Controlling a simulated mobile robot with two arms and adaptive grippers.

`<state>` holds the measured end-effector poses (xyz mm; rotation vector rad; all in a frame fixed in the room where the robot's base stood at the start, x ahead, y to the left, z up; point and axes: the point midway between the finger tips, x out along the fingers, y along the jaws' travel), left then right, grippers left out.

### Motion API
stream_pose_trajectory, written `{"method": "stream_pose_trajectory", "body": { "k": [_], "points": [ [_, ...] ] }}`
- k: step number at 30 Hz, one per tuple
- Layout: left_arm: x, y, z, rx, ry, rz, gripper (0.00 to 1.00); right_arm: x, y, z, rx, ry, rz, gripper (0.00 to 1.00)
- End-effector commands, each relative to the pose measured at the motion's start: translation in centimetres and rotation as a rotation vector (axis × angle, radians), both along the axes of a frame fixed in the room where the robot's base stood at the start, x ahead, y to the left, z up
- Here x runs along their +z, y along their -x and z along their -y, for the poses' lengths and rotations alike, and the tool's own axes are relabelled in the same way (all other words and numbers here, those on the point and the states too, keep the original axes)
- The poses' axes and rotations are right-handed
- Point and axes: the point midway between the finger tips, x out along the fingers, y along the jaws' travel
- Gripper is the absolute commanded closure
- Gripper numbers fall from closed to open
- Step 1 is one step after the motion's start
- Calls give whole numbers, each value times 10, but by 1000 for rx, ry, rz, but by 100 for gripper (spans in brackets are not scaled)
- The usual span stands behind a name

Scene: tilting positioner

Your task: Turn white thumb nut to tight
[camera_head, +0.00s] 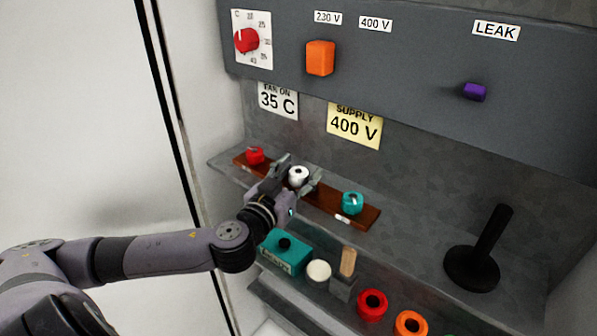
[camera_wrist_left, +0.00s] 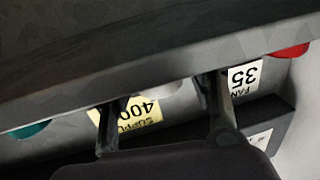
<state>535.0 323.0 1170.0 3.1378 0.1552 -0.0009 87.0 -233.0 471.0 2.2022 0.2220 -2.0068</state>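The white thumb nut (camera_head: 298,176) stands on a brown wooden strip (camera_head: 327,197), between a red nut (camera_head: 255,156) and a teal nut (camera_head: 352,203). My left gripper (camera_head: 300,172) is at the white nut, with one finger on each side of it. In the left wrist view the white nut (camera_wrist_left: 166,89) is partly visible between the spread fingers (camera_wrist_left: 162,112), with gaps beside it. The fingers look open; contact is not visible. The nut's base is hidden. My right gripper is not in view.
Below the strip are a teal box (camera_head: 287,252), a white ball (camera_head: 318,271), a red ring (camera_head: 372,305) and an orange ring (camera_head: 411,324). A black lever (camera_head: 485,250) stands at the right. A panel with knobs (camera_head: 420,80) overhangs the shelf.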

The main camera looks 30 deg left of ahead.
Motion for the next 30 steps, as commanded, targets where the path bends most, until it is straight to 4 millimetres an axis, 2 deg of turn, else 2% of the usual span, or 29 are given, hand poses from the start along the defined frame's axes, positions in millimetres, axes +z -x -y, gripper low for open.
{"method": "stream_pose_trajectory", "body": {
  "k": [2, 19, 30],
  "points": [
    [0, 0, 0, 0, 0, 0, 55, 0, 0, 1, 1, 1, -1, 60],
    [0, 0, 0, 0, 0, 0, 93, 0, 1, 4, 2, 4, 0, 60],
    [-3, 1, -1, -56, -3, 0, 94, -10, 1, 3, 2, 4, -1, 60]
  ]
}}
